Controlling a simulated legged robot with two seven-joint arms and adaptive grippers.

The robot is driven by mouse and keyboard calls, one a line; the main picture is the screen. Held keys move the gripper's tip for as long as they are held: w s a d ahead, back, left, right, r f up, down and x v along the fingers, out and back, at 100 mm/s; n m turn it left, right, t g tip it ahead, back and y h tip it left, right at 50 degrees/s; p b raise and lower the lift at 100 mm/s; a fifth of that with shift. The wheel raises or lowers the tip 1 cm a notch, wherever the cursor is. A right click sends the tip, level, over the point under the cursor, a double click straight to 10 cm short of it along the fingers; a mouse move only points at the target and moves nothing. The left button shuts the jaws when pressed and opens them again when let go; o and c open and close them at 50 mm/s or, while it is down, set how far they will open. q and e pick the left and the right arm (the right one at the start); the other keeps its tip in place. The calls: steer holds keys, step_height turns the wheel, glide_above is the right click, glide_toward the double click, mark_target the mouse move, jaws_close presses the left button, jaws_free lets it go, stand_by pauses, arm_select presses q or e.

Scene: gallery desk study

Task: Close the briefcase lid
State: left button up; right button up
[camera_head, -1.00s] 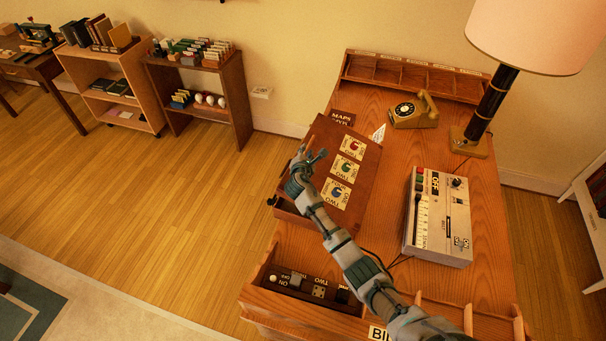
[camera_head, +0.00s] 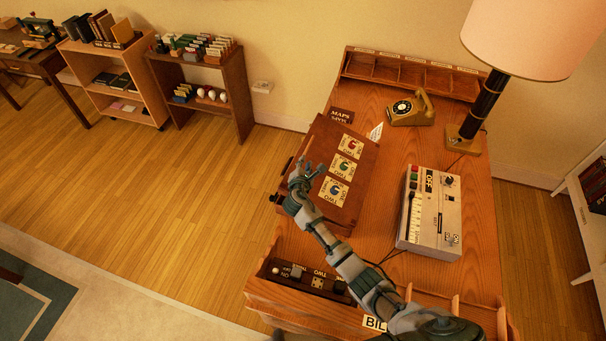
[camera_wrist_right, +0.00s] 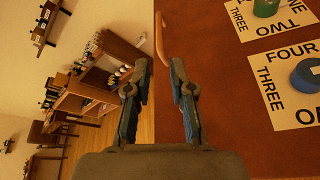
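The brown briefcase (camera_head: 352,150) lies on the left side of the wooden desk, its lid down or nearly down; I cannot tell whether a small gap remains. Three cards with coloured dials (camera_head: 347,167) are on its top. My right gripper (camera_head: 309,171) is over the case's left edge, fingers apart and empty. In the right wrist view, my right gripper (camera_wrist_right: 158,68) is open beside the reddish-brown lid (camera_wrist_right: 215,75), with a tan curved handle (camera_wrist_right: 160,38) just beyond the fingertips. Contact with the lid cannot be told. My left gripper is not in view.
A beige device (camera_head: 430,213) with buttons and cables stands right of the case. A compartment with switches (camera_head: 318,282) is at the desk's front left. Open floor lies left.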

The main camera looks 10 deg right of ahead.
steer(key=shift+p+v, duration=0.85)
steer(key=shift+v, duration=0.25)
steer(key=shift+p+v, duration=0.95)
steer(key=shift+v, duration=0.65)
steer(key=shift+s, duration=0.35)
steer(key=shift+v, duration=1)
steer(key=shift+f, duration=0.1)
